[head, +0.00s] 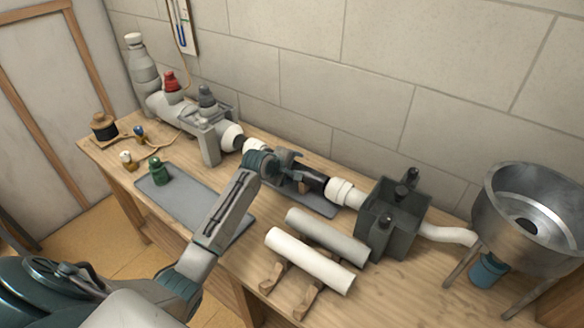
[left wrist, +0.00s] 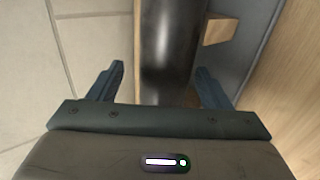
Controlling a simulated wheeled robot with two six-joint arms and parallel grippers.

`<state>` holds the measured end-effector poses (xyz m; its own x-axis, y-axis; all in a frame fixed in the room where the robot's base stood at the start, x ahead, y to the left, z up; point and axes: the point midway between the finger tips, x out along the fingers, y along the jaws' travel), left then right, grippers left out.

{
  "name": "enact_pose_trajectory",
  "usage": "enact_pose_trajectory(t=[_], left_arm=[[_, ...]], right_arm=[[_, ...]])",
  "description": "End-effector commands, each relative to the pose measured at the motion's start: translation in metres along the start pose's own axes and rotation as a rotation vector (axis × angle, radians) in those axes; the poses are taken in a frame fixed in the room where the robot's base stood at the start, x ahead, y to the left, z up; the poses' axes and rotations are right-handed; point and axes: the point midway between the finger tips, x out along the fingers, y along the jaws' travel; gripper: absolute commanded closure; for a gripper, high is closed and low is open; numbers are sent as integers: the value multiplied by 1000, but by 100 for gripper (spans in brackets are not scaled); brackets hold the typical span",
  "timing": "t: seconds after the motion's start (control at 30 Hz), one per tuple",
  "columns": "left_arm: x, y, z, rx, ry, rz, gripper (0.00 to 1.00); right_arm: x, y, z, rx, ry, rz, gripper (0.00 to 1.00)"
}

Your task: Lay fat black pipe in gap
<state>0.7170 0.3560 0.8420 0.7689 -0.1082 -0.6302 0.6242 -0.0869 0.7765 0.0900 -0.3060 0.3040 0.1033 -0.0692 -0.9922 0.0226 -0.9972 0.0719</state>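A fat black pipe (head: 315,181) lies in line between a left white collar (head: 231,136) and a right white collar (head: 341,191). My left gripper (head: 285,158) is over its left part, and my wrist hides the pipe's left end and any joint there. In the left wrist view the glossy black pipe (left wrist: 168,45) runs between the two fingers of my left gripper (left wrist: 160,85). The fingers are spread wide, with clear space on both sides of the pipe. My right gripper is not in view.
A wooden support (head: 305,187) and a grey mat (head: 318,205) are under the pipe. White (head: 310,261) and grey (head: 327,237) pipes lie on wooden cradles in front. A dark box (head: 392,220) and metal funnel (head: 535,205) stand right. A green fitting (head: 159,172) stands left.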

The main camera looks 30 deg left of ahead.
Motion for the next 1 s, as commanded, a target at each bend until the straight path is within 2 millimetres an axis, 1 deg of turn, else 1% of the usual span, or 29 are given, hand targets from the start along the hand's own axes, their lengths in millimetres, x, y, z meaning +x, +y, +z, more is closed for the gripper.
enact_pose_trajectory(t=[0.27,0.37,0.43,0.57,0.8,0.9,1.0], left_arm=[[0,0,0,0,0,-1,26],[-4,-1,-1,1,1,-1,26],[-11,-1,-1,2,1,-1,26],[-31,-1,-1,4,1,1,26],[-78,-1,-1,4,1,1,26],[-92,0,-1,4,2,1,26],[-102,-1,-1,2,1,0,26]], right_arm=[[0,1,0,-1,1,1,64],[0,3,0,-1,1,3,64],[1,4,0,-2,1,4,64],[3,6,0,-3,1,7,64],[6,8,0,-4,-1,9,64],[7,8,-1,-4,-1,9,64],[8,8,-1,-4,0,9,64]])
